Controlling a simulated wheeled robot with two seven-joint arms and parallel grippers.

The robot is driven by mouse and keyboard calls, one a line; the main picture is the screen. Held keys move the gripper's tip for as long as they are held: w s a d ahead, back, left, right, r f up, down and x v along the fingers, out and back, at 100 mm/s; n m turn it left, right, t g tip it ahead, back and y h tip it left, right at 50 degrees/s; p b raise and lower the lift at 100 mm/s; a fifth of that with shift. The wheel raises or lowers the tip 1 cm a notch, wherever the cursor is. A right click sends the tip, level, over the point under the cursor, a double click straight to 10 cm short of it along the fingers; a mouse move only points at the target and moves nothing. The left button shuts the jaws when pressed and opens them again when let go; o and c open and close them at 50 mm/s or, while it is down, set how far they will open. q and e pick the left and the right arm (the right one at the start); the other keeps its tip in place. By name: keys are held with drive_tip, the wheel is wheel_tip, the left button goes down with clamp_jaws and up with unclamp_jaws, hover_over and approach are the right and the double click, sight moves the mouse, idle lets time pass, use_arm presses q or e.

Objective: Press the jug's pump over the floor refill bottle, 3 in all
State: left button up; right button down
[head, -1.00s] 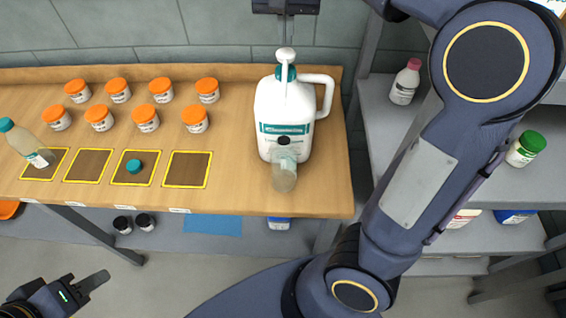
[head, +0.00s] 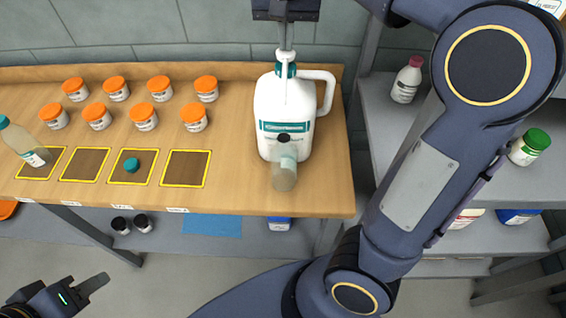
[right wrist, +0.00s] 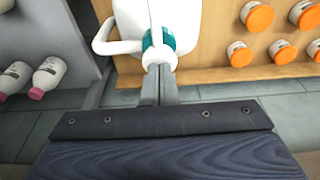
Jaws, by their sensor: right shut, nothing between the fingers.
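The white jug (head: 268,112) with a teal collar and white pump head (head: 284,56) stands at the right end of the wooden counter. A translucent refill bottle (head: 284,178) with a dark mouth stands in front of it, under the pump's spout. Its label cannot be read. My right gripper (head: 287,46) is shut and empty, pointing down, its fingertips at the top of the pump head. The right wrist view shows the fingers (right wrist: 160,84) against the white pump head (right wrist: 159,58). My left gripper (head: 95,287) is low at the left, away from the counter; its jaw opening is unclear.
Several orange-lidded jars (head: 142,115) stand at the back left of the counter. Yellow-edged squares (head: 186,168) lie in front. A teal cap (head: 131,165) sits on one, a teal-capped bottle (head: 22,140) at the left one. A grey shelf (head: 385,115) stands at the right.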

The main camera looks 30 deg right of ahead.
drive_tip(key=shift+f, duration=0.6)
drive_tip(key=shift+r, duration=0.1)
drive_tip(key=shift+w+p+v, duration=0.15)
drive_tip(key=shift+p+v, duration=0.65)
drive_tip(key=shift+w+p+v, duration=0.1)
drive_tip(key=shift+p+v, duration=0.65)
drive_tip(key=shift+p, duration=0.05)
drive_tip(key=shift+d, duration=0.15)
